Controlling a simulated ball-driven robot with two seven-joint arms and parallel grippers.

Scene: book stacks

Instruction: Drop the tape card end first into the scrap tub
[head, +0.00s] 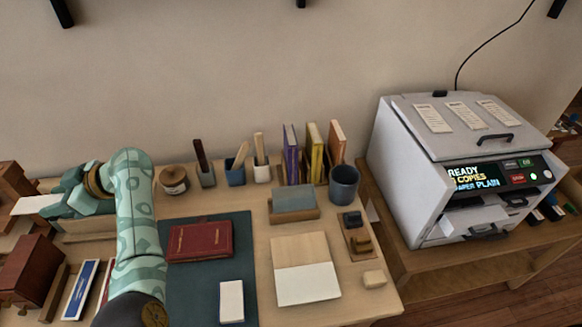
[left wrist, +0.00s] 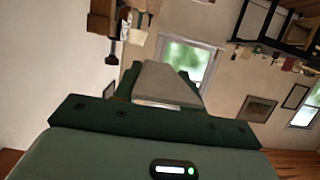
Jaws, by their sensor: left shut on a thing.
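My left gripper (head: 66,201) is at the far left of the head view, over the left part of the desk. It is shut on a flat, pale card (head: 36,205), which sticks out to the left and looks roughly level. In the left wrist view the card (left wrist: 165,84) shows as a grey-tan slab between the dark green fingers. A round, dark blue-grey tub (head: 343,186), which looks like the scrap tub, stands at the right of the desk, far from the gripper. Its inside is mostly hidden. My right gripper is not in view.
Several upright books (head: 312,152) stand left of the tub, with pen cups (head: 236,174) and a round jar (head: 173,180) further left. A red book (head: 200,241) lies on a dark mat (head: 205,283). A copier (head: 450,165) stands at the right. My left arm crosses the desk's left side.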

